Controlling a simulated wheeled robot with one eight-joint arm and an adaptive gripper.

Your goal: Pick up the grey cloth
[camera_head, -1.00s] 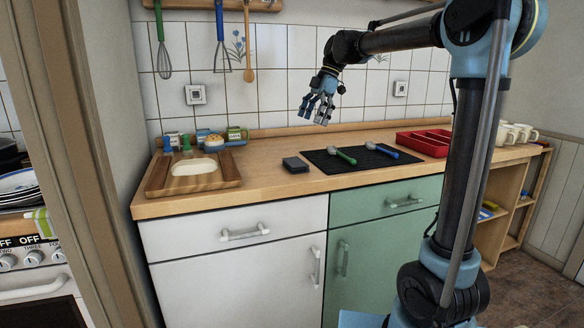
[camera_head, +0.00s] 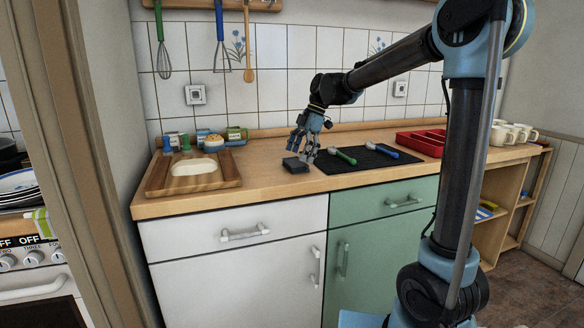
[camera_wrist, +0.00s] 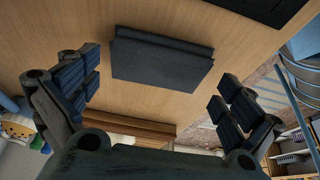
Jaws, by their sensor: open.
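The grey cloth (camera_head: 295,165) is a small dark folded block lying flat on the wooden counter, left of the black mat. In the wrist view the cloth (camera_wrist: 160,60) lies at the upper middle, its folded layers showing along one edge. My gripper (camera_head: 302,152) is low over the counter at the cloth, its fingers pointing down. In the wrist view my gripper (camera_wrist: 158,95) is open and empty, with one finger toward each side of the cloth. Bare counter shows between each finger and the cloth. Whether the fingertips touch the counter cannot be told.
A black mat (camera_head: 378,169) with a green-handled and a blue-handled utensil lies right of the cloth. A red tray (camera_head: 425,146) and white mugs stand further right. A wooden board (camera_head: 160,183) lies left, with cups behind it. Counter between board and cloth is clear.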

